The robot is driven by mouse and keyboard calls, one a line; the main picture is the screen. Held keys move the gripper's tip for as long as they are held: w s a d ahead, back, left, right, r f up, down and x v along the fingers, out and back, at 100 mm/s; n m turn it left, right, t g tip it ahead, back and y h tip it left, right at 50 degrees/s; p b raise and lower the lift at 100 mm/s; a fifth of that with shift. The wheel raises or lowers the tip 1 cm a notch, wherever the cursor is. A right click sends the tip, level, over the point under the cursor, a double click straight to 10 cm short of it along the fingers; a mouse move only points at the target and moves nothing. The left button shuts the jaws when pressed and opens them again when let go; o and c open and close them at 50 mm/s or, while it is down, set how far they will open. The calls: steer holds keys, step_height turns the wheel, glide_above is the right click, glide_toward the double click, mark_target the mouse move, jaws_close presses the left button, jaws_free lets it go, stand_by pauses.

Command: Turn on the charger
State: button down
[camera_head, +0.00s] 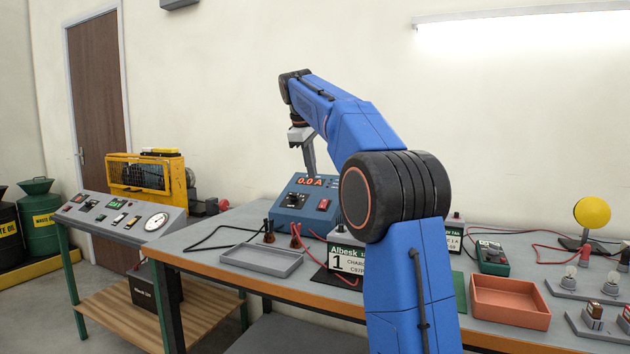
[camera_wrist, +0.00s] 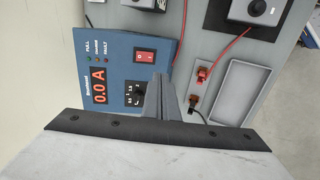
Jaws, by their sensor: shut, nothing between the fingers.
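The charger (camera_head: 303,203) is a blue box on the back of the bench, with a red display reading 0.0 A. Its face also fills the upper left of the wrist view (camera_wrist: 120,52), where the display (camera_wrist: 98,86), a black knob (camera_wrist: 134,94) and small indicator lights show. A red rocker switch (camera_wrist: 145,56) sits on its face, right of the lights; it also shows in the head view (camera_head: 323,205). My gripper (camera_wrist: 160,85) is shut and empty, in front of the charger's panel, its tips near the knob and below the switch. Contact cannot be told.
A battery (camera_head: 346,253) labelled 1 stands right of the charger, partly behind my arm. A grey tray (camera_head: 262,262) and red and black clamps with cables lie in front. An orange tray (camera_head: 510,303) is at right. A control console (camera_head: 122,218) stands at left.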

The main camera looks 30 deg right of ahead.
steer(key=shift+v, duration=0.9)
steer(key=shift+s+a+f, duration=0.15)
steer(key=s+a+f+m+y, duration=0.1)
steer(key=s+a+f, duration=0.25)
steer(key=s, duration=0.45)
steer(key=s+a+f+m+t, duration=0.1)
steer(key=s+a+f, duration=0.25)
steer(key=s, duration=0.35)
steer(key=s+a+f+m+y, duration=0.15)
steer(key=s+f, duration=0.25)
steer(key=s, duration=0.4)
steer(key=s+a+f+m, duration=0.2)
steer(key=s+a+f, duration=0.1)
steer(key=s+f, duration=0.8)
steer(key=s+a+f+m+t, duration=0.1)
steer(key=s+a+f+m, duration=0.1)
steer(key=s+f, duration=0.9)
step_height(320, 180, down, 3)
steer(key=shift+s+a+r+y, duration=0.15)
steer(key=shift+s+a+y, duration=0.25)
steer(key=shift+a, duration=0.45)
steer(key=shift+w, duration=0.1)
